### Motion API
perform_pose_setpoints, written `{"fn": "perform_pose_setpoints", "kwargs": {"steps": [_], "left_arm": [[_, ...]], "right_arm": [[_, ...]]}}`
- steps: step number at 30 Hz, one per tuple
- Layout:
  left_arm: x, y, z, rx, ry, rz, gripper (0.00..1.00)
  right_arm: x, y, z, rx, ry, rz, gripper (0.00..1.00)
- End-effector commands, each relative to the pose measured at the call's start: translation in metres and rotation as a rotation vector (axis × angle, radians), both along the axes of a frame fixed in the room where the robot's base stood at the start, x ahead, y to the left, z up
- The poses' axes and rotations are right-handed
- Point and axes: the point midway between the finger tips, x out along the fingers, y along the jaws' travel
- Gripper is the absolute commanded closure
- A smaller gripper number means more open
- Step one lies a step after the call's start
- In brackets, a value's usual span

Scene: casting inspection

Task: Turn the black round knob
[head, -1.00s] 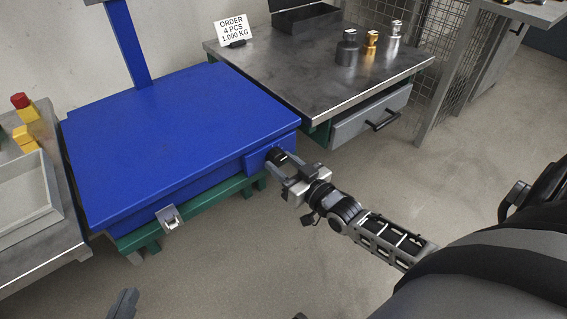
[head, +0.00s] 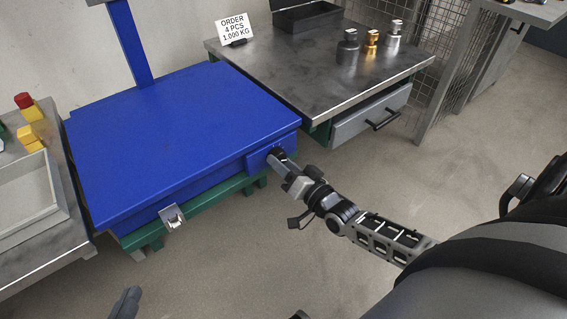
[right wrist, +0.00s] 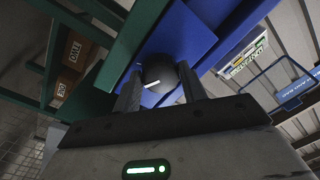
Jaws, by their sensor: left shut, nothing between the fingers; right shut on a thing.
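The black round knob (right wrist: 160,75) sits on the side of the blue scale (head: 180,130). In the right wrist view it lies between my two fingers, and a white mark shows on its face. My right gripper (right wrist: 160,92) is shut on the knob; it also shows in the head view (head: 280,160) at the scale's right front corner, where it mostly hides the knob. My left gripper (head: 126,302) is at the bottom left of the head view, shut and empty, away from the scale.
A metal table (head: 320,75) behind holds an order sign (head: 231,29), a dark tray (head: 305,17) and several weights (head: 371,42). A grey drawer (head: 370,118) is under it. A side bench (head: 40,240) with an emergency button (head: 23,101) stands left. The floor in front is clear.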

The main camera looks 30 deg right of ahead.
Motion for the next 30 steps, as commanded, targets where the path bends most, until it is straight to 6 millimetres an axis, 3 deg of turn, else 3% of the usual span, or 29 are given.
{"fn": "perform_pose_setpoints", "kwargs": {"steps": [15, 16, 18, 30], "left_arm": [[-0.0019, 0.0003, -0.0027, 0.005, 0.007, -0.004, 1.00], [-0.0019, 0.0003, -0.0027, 0.006, 0.008, -0.004, 1.00], [-0.0021, 0.0003, -0.0029, 0.007, 0.007, -0.005, 1.00], [-0.0027, -0.0003, -0.0004, 0.007, 0.011, -0.007, 1.00]], "right_arm": [[-0.0007, 0.0002, -0.0008, 0.023, 0.003, 0.000, 0.81], [-0.0007, 0.0002, -0.0008, 0.023, 0.003, 0.000, 0.53], [-0.0007, 0.0002, -0.0008, 0.023, 0.003, 0.000, 0.36], [-0.0088, -0.0009, 0.0000, 0.022, 0.004, 0.001, 0.36]]}}
